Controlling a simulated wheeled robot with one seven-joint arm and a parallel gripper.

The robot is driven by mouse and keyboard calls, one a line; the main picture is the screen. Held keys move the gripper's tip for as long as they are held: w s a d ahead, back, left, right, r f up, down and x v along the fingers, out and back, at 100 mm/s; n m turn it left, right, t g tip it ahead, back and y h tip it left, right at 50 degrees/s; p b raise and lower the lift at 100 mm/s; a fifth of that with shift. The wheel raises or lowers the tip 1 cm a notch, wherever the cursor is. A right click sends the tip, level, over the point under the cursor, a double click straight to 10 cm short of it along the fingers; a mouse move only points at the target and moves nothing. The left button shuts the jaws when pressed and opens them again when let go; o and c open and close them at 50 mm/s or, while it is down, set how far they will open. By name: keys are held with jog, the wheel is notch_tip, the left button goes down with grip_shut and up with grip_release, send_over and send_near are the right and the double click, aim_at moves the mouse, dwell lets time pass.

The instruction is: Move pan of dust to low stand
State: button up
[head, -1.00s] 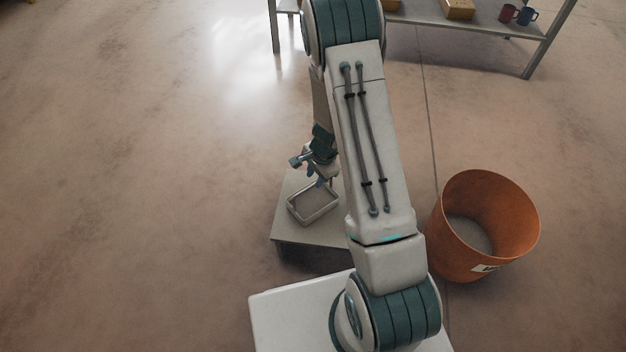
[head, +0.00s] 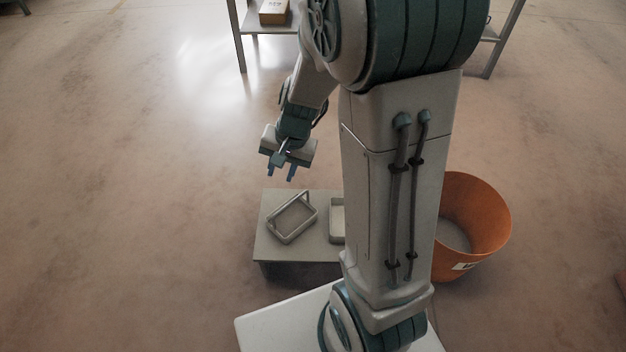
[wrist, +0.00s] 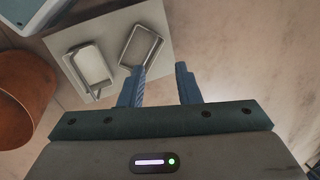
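Two rectangular metal pans rest on the low stand (head: 272,247). The left pan (head: 292,232) lies askew on the stand and has a raised handle-like bar at its far side. The right pan (head: 336,232) is partly hidden behind my arm. In the wrist view the pan nearer the bin (wrist: 91,68) has a pale inside, and the other pan (wrist: 131,60) looks greyer; I cannot tell clearly which holds dust. My gripper (head: 282,175) is open and empty, above and beyond the left pan. Its two blue fingers (wrist: 160,72) stand apart in the wrist view.
An orange bin (head: 482,215) with grey material inside stands right of the low stand, partly behind my arm. A shelf rack (head: 240,50) stands at the back, bearing a box (head: 273,12). The floor left of the stand is clear.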

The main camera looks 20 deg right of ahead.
jog(key=s+d+r+n+h, duration=0.2)
jog(key=s+r+n, duration=0.4)
jog(key=s+r, duration=0.3)
jog(key=s, duration=0.4)
jog(key=shift+d+r+n+h, duration=0.3)
jog(key=shift+r+h, duration=0.1)
